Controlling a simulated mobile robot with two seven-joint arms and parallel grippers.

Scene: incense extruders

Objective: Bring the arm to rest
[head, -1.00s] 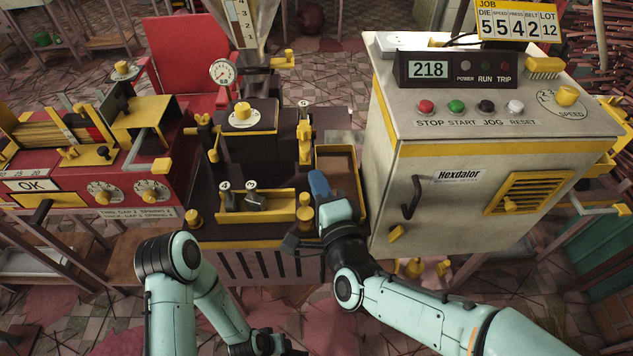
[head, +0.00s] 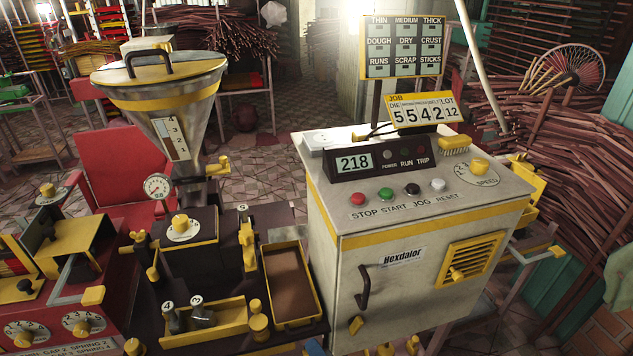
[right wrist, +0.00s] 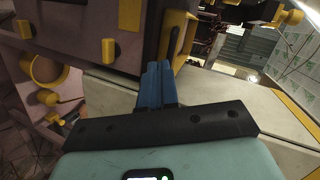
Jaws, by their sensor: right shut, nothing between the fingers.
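My right gripper (right wrist: 157,82) shows in the right wrist view. Its blue fingers are together, with nothing held between them. A dark machine face with yellow parts (right wrist: 128,14) fills the upper part of that view beyond the fingertips. I cannot tell whether the fingers touch it.
The grey Hexdalor cabinet (head: 420,290) stands right of the extruder with its hopper (head: 165,95). A brown-bottomed tray with yellow rim (head: 270,245) lies between them. A red machine (head: 75,290) is at left. Stick bundles (head: 555,150) crowd the right.

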